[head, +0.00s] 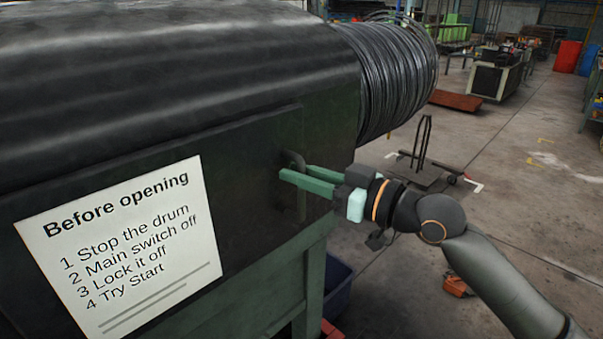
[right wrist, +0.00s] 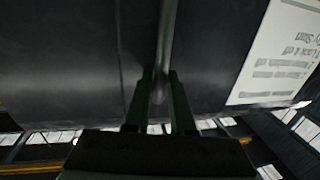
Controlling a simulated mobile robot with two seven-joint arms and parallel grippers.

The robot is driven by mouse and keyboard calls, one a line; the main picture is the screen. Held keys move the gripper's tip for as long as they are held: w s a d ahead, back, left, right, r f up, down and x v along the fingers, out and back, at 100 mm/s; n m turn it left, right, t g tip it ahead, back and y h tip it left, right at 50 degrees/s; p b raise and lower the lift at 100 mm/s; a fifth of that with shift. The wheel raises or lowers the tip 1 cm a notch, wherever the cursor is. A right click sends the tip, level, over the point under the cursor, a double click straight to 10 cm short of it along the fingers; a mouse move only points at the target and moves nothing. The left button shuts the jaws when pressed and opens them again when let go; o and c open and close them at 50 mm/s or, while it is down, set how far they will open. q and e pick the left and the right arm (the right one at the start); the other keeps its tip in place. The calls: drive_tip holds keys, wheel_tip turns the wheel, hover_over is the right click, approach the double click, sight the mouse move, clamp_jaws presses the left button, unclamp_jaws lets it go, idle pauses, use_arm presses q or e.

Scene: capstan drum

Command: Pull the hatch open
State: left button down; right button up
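The hatch (head: 262,150) is a dark panel on the side of the black machine housing, and it looks closed. A dark upright handle (head: 302,211) stands near its right edge; in the right wrist view it is a bar (right wrist: 166,38) running down between my fingers. My right gripper (head: 298,175) has its green fingers on either side of the handle. In the right wrist view the fingers (right wrist: 160,84) look shut on the bar, with little gap. Their contact faces are partly hidden. My left gripper is not in view.
A white notice (head: 125,245) headed "Before opening" is on the housing to the left. A wire-wound drum (head: 392,75) sticks out at the upper right. A green leg (head: 312,285) and a blue bin (head: 337,285) are below. Open concrete floor lies to the right.

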clamp_jaws()
idle(1.0)
